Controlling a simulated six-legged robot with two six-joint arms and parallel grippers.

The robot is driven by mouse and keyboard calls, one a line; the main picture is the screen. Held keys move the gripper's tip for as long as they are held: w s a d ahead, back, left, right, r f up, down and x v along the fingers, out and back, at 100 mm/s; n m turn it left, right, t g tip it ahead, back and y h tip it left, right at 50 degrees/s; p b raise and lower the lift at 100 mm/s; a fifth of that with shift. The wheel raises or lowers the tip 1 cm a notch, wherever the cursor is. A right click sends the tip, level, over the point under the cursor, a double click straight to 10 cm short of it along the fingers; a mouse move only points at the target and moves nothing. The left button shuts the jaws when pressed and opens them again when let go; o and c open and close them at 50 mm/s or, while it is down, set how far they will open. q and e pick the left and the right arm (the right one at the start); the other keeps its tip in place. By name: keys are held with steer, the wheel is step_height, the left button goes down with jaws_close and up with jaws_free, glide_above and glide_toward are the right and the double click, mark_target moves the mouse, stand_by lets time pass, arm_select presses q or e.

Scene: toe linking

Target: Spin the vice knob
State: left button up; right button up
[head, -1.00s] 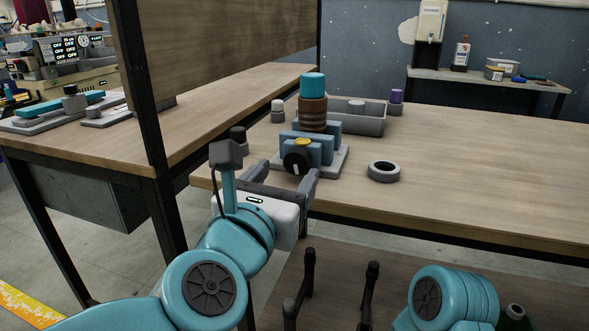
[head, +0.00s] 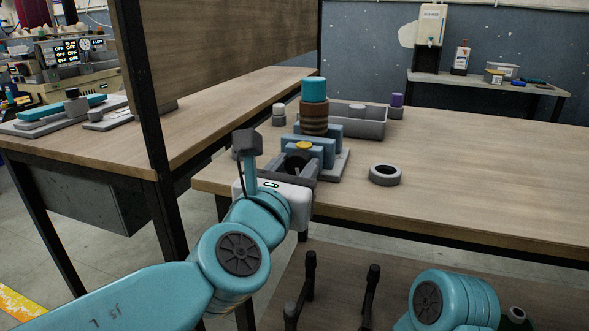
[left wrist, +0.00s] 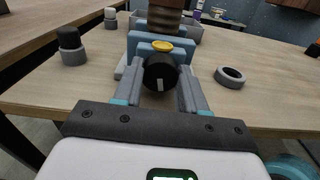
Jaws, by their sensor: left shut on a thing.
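The vice (head: 329,152) has blue jaws on a grey base and stands near the front edge of the table. Its black knob (head: 296,161) faces me and is partly hidden behind my left gripper in the head view. In the left wrist view the knob (left wrist: 159,74) shows a white mark pointing downward. A yellow disc (left wrist: 176,45) sits above the knob. The vice carries a brown ribbed piece (head: 313,121) with a teal top (head: 314,90). My left gripper (head: 292,167) is shut on the knob, one finger on each side. My right gripper is not identifiable in view.
A grey ring (head: 385,175) lies right of the vice. A grey bin (head: 366,129) and a purple-topped piece (head: 396,104) stand behind it. A dark-capped piece (left wrist: 70,46) is on the left. The table's right side (head: 490,175) is clear.

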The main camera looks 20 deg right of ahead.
arm_select(q)
steer(key=shift+f+n+b, duration=0.15)
steer(key=shift+n+b, duration=1.05)
steer(key=shift+n, duration=0.1)
steer(key=shift+n+b, duration=1.1)
steer(key=shift+n, duration=0.9)
arm_select(e)
steer(key=shift+t, duration=0.7)
steer(key=shift+w+d+f, duration=0.2)
steer(key=shift+w+f, duration=0.65)
steer(key=shift+f, duration=0.3)
steer(key=shift+w+d+f, duration=0.15)
steer(key=shift+w+f, duration=0.7)
steer(key=shift+f, duration=0.3)
steer(key=shift+w, duration=0.1)
arm_select(q)
steer(key=o, duration=1.1)
steer(key=shift+c, duration=0.2)
